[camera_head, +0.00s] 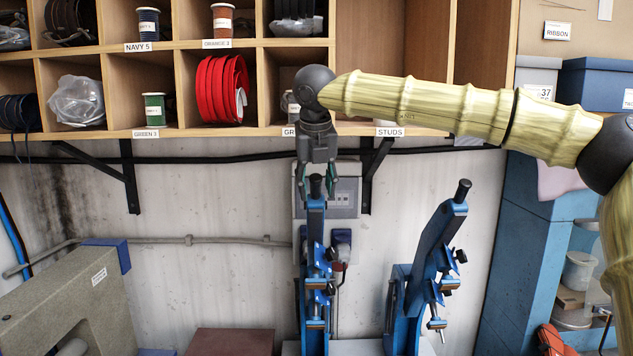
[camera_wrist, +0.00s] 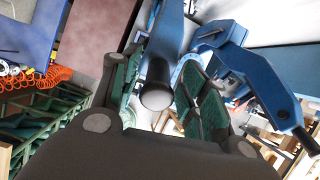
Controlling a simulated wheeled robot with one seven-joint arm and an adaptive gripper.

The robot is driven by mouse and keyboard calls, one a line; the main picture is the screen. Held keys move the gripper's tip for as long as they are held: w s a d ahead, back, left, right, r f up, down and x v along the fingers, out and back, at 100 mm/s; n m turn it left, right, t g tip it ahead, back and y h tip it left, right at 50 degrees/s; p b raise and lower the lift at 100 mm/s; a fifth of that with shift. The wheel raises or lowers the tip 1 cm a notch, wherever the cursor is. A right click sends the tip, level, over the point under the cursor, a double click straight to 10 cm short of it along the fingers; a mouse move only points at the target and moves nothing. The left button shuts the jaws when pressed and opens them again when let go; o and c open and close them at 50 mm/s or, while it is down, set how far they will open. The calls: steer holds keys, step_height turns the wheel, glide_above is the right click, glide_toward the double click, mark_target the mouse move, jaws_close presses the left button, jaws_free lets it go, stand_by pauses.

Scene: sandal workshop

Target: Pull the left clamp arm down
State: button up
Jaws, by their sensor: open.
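The left clamp arm (camera_head: 316,222) is blue and stands upright, with a black knob (camera_head: 316,188) at its top. My gripper (camera_head: 317,180) points down over this knob, with its green-padded fingers apart on either side. In the wrist view the knob (camera_wrist: 156,90) shows between the open fingers (camera_wrist: 163,88), with a gap visible on at least the left side. The blue arm (camera_wrist: 168,35) runs away behind the knob. I cannot tell whether either finger touches it.
A second blue clamp arm (camera_head: 440,230) with a black knob leans right, beside the left one. A wooden shelf (camera_head: 230,133) with spools is above and behind. A grey-beige machine (camera_head: 65,305) stands at left, and a dark red block (camera_head: 232,343) lies between.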

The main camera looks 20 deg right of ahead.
jaws_close()
steer(key=shift+a, duration=0.1)
